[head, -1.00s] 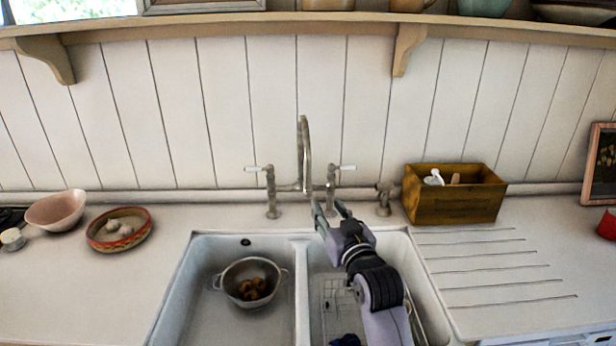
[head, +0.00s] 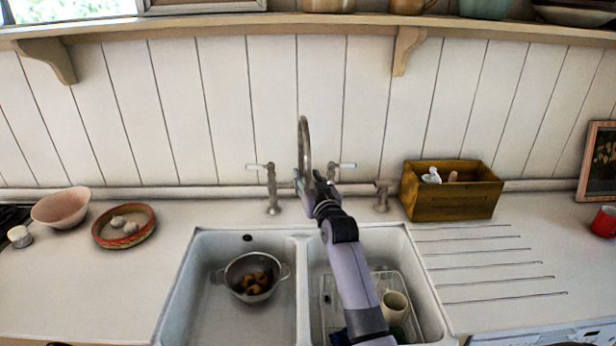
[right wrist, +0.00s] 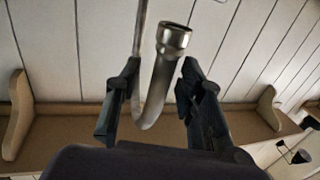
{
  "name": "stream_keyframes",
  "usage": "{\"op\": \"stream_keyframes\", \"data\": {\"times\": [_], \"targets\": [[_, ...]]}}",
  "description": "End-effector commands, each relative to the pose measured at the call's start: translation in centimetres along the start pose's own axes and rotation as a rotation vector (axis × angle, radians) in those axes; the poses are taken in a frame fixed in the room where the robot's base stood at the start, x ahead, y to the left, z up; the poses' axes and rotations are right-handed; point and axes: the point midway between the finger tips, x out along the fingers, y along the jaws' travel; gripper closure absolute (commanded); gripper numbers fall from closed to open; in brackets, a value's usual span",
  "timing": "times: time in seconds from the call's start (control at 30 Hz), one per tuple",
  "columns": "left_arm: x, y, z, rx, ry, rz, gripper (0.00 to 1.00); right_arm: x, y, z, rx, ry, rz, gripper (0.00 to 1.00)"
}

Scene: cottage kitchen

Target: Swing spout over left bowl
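The tall curved metal spout (head: 303,135) rises between two taps with white levers behind the double sink. It also shows in the right wrist view (right wrist: 162,80), its round open end facing the camera. My right gripper (head: 308,183) is up at the spout in the head view. In the right wrist view my right gripper (right wrist: 158,92) is open, one finger on each side of the spout, with gaps showing. The left bowl (head: 200,310) of the sink holds a metal colander (head: 238,281) with brown food. The spout stands near the divider. My left gripper is not in view.
The right bowl (head: 418,290) holds a rack with a cream mug (head: 394,304), partly behind my right arm. A wooden box (head: 452,200) stands right of the taps. A pink bowl (head: 61,208) and a patterned dish (head: 125,239) are on the left counter.

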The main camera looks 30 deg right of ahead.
Motion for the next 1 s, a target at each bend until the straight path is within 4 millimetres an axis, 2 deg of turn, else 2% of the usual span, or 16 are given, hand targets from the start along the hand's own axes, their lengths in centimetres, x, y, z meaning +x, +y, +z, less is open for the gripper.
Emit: {"op": "stream_keyframes", "data": {"times": [0.3, 0.83, 1.0], "targets": [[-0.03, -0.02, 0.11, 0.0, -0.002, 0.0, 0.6, 0.18, 0.0, 0.02, 0.0, 0.0, 0.0, 0.64], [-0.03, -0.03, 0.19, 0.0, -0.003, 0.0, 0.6, 0.15, 0.0, 0.04, 0.0, 0.0, 0.0, 1.0], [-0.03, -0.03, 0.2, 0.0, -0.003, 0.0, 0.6, 0.15, 0.0, 0.04, 0.0, 0.0, 0.0, 1.0]]}}
